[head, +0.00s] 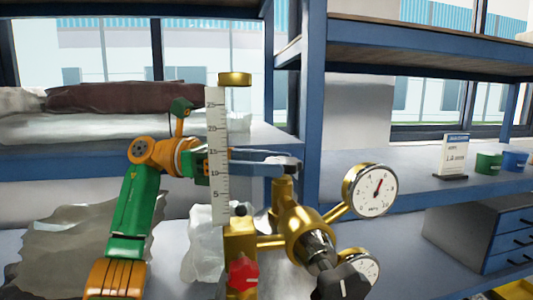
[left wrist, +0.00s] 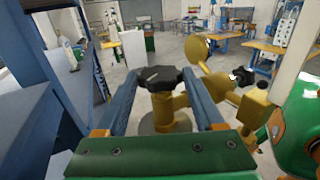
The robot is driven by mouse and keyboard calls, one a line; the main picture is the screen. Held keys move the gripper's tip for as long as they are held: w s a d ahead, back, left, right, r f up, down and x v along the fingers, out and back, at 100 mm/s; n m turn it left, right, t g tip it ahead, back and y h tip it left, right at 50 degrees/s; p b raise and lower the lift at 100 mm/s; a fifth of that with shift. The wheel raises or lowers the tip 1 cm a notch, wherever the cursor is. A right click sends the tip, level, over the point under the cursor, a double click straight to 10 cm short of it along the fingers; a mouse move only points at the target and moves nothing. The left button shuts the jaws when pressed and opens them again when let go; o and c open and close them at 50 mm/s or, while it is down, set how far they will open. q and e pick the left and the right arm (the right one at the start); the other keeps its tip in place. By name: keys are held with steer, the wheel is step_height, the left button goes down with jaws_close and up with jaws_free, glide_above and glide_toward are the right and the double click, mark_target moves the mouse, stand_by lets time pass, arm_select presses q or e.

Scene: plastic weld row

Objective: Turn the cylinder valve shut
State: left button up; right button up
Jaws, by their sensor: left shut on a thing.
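The cylinder valve's black handwheel (head: 284,161) sits on top of the brass valve body (head: 283,192). In the left wrist view the handwheel (left wrist: 160,77) lies between the two blue fingers. My left gripper (head: 278,159) comes in from the left, level with the handwheel, and is shut on it; the scale tube hides part of the gripper. The fingers also show in the left wrist view (left wrist: 162,82), one on each side of the wheel. A dark pointed mark shows on the wheel's top. My right gripper is in neither view.
A brass regulator (head: 304,232) with two round gauges, the upper one (head: 372,190) clear to see, joins the valve. A white scale tube (head: 217,140) with a red knob (head: 243,274) stands close by my left gripper. Blue shelf posts (head: 312,100) rise behind. Cups (head: 488,163) stand at right.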

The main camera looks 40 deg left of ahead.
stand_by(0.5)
arm_select(q)
steer(key=o, duration=1.1)
steer(key=shift+f, duration=0.1)
